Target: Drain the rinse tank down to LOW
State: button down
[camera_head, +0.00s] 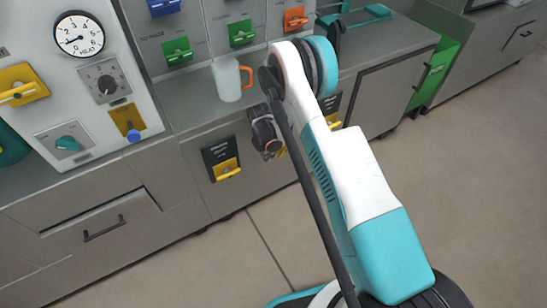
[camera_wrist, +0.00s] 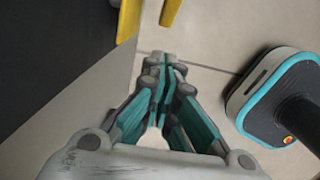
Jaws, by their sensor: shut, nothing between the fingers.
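My gripper (camera_wrist: 163,62) is shut and empty, its fingertips together in the wrist view. In the head view it hangs in front of the lower cabinet (camera_head: 268,148), to the right of a black plate with a yellow lever handle (camera_head: 226,169). A second dark plate with a yellow part (camera_head: 334,122) is partly hidden behind my arm. In the wrist view, yellow parts (camera_wrist: 128,18) and (camera_wrist: 170,10) show at the top edge, apart from the fingertips. The labels on the plates are too small to read. I cannot tell which part is the rinse tank or its level mark.
A white mug with an orange handle (camera_head: 229,80) stands on the counter. Behind it are panels with green levers (camera_head: 177,51) and an orange one (camera_head: 295,19). A control panel with a round gauge (camera_head: 79,34) is at left. The floor (camera_head: 470,190) is clear.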

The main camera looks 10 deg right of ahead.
jog(key=s+a+r+p, duration=0.2)
jog(key=a+r+p, duration=0.1)
jog(key=a+r, duration=0.3)
jog(key=shift+s+a+r+p, duration=0.15)
jog(key=shift+s+a+p, duration=0.25)
jog(key=shift+a, duration=0.8)
dwell(1.8)
